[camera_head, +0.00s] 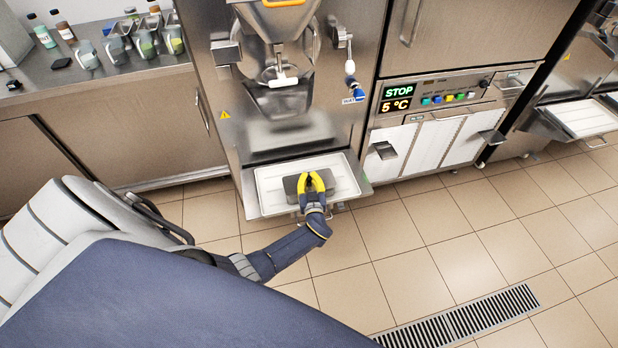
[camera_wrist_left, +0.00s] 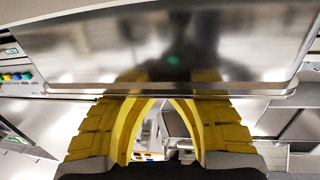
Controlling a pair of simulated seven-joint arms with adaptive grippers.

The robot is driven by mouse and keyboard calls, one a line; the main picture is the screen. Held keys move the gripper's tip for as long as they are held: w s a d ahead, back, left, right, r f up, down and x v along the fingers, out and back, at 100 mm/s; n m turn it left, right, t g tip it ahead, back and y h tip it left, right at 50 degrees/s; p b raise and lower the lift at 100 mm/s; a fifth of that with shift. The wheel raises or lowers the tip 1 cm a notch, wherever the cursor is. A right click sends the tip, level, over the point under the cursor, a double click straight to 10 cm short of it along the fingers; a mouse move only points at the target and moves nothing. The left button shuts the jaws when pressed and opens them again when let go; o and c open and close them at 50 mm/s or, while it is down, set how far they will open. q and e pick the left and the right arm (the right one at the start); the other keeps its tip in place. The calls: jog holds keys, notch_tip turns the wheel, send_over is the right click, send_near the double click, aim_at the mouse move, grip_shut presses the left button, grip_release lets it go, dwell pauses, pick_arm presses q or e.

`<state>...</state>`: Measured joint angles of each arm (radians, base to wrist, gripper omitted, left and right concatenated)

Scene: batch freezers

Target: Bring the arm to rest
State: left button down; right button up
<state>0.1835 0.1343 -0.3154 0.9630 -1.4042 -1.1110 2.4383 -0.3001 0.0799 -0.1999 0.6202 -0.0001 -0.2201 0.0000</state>
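My left gripper (camera_head: 313,182), with yellow fingers, is in front of the batch freezer (camera_head: 285,75), over the white tray (camera_head: 345,190) below its outlet. A grey block-like shape (camera_head: 291,184) shows in the tray behind the fingers; I cannot tell whether they touch it. In the left wrist view the yellow fingers (camera_wrist_left: 165,105) lean toward each other in front of a shiny metal panel (camera_wrist_left: 100,50). I see nothing held between them. Whether the tips meet is unclear. My right gripper is in neither view.
A steel counter (camera_head: 105,80) with bottles and small containers stands at the left. Right of the freezer is a cabinet with a lit panel (camera_head: 400,98) reading STOP and 5 °C. Another tray (camera_head: 585,118) stands out at far right. Tiled floor (camera_head: 440,240) is open, with a drain grate (camera_head: 460,318).

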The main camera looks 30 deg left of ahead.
pick_arm(q)
jog(key=c, duration=1.4)
grip_release()
jog(key=o, duration=0.6)
jog(key=shift+f, duration=0.1)
jog(key=shift+o, duration=0.2)
jog(key=shift+r, duration=3.6)
